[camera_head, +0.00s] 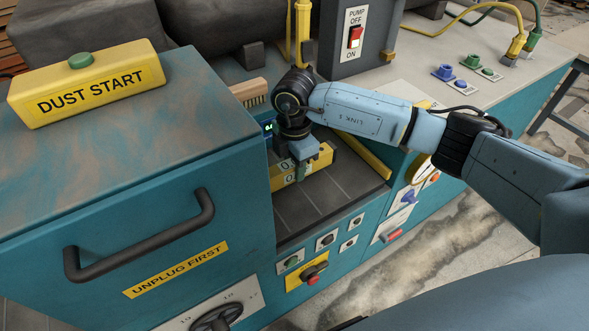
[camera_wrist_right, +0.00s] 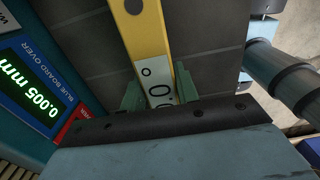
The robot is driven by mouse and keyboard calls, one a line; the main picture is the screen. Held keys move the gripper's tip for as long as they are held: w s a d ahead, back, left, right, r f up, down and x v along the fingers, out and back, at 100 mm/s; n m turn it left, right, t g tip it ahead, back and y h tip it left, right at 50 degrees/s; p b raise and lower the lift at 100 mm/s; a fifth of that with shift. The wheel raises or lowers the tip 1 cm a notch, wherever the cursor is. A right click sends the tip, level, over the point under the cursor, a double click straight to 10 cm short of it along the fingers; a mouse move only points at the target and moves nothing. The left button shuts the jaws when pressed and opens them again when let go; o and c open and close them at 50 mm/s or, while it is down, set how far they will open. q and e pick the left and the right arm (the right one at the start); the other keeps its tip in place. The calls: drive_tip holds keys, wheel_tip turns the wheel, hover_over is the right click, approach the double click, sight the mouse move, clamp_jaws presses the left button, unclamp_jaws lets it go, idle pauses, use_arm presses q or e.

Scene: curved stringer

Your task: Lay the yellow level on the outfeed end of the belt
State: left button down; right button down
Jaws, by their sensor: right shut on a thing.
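The yellow level (camera_head: 319,159) is a bar with a white label printed with digits. My right gripper (camera_head: 301,172) is shut on it, over the dark segmented belt (camera_head: 322,203). In the right wrist view the level (camera_wrist_right: 147,35) runs away from me between the two green fingers of the gripper (camera_wrist_right: 158,92), with the grey belt (camera_wrist_right: 210,30) behind it. I cannot tell whether the level touches the belt. The gripper and wrist hide part of the level. My left gripper is not in view.
A teal cabinet (camera_head: 120,160) with a black handle and a yellow DUST START box (camera_head: 88,82) stands left of the belt. A green digital display (camera_wrist_right: 35,88) reads 0.005 mm beside it. A grey pump switch box (camera_head: 358,40) stands behind. Buttons (camera_head: 327,240) line the front.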

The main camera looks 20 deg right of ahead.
drive_tip(key=shift+f, duration=0.7)
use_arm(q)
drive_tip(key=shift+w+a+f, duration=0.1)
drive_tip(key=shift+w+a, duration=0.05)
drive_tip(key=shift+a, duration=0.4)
use_arm(e)
drive_tip(key=shift+f, duration=0.1)
drive_tip(key=c, duration=1.1)
unclamp_jaws()
drive_tip(key=shift+f, duration=0.1)
drive_tip(key=shift+o, duration=0.2)
drive_tip(key=shift+r, duration=0.3)
wheel_tip(320, 180, up, 12)
drive_tip(key=shift+f+p, duration=0.15)
drive_tip(key=shift+p, duration=0.65)
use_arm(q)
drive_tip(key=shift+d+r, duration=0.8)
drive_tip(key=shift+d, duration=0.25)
